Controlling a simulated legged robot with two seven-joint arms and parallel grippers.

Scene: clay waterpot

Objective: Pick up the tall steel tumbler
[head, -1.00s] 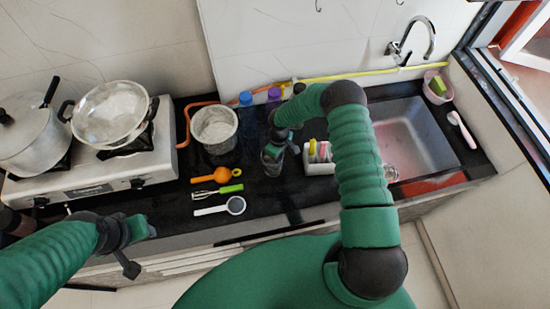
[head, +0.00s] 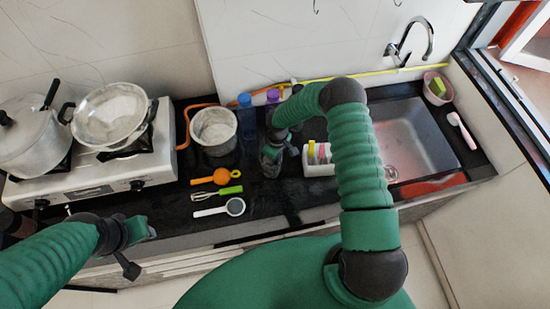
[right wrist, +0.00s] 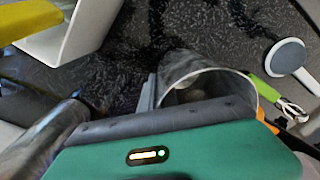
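The steel tumbler (right wrist: 190,72) shows in the right wrist view with its round open rim facing the camera; its lower part is hidden by my right gripper's body. One finger of my right gripper (right wrist: 147,93) lies close along the tumbler's left side. The other finger is hidden, so I cannot tell whether the gripper is closed on the tumbler. In the head view my right gripper (head: 274,150) is low over the counter and largely covers the tumbler. My left gripper (head: 138,230) hangs in front of the counter's near edge, away from the tumbler, with its finger gap unclear.
A white caddy (head: 318,166) stands close right, before the sink (head: 420,135). A grey cylinder (right wrist: 45,140) shows beside my right gripper.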

